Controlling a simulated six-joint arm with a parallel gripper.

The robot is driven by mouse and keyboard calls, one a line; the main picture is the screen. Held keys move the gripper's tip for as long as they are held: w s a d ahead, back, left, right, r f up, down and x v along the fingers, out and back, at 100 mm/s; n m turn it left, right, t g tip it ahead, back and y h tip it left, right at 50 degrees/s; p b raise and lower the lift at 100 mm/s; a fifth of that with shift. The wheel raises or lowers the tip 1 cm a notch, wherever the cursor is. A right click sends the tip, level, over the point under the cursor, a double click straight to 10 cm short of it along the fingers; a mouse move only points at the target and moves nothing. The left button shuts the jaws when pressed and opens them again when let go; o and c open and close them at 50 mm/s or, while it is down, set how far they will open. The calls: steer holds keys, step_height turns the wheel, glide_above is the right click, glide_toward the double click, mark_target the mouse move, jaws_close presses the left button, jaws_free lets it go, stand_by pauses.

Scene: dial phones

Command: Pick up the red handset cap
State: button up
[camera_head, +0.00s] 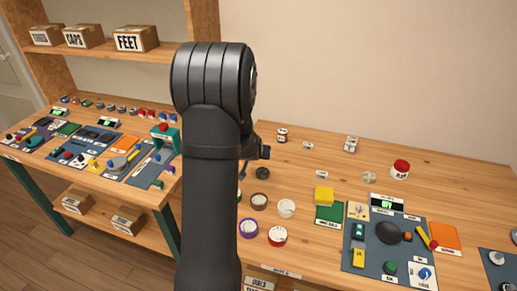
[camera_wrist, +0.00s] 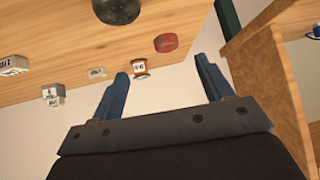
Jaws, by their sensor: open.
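A round red disc-shaped piece (camera_wrist: 166,42), which looks like the red handset cap, lies on the wooden bench in the wrist view. It is ahead of my gripper, above the gap between the fingers in the picture. I cannot make it out in the head view, where my arm covers much of the middle. My gripper (camera_wrist: 165,86) is open and empty, with blue fingers spread apart on either side. In the head view the gripper is mostly hidden behind my arm.
A dark round piece (camera_wrist: 117,8) and a small labelled jar (camera_wrist: 139,67) lie near the red piece. A red-topped jar (camera_head: 400,169) stands at the back right. A wooden panel (camera_wrist: 262,85) rises close right of my gripper. Open bench lies around the back pieces.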

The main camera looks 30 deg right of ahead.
steer(key=w+d+r+m+g+y, duration=0.25)
steer(key=w+d+r+g, duration=0.25)
steer(key=w+r, duration=0.4)
steer(key=shift+n+y, duration=0.25)
steer(key=shift+n, duration=0.2)
steer(key=x, duration=1.1)
steer(key=shift+s+a+f, duration=0.15)
steer(key=shift+s+f, duration=0.2)
steer(key=shift+f, duration=0.15)
steer(key=shift+x, duration=2.65)
steer(key=shift+w+a, duration=0.1)
steer(key=c, duration=1)
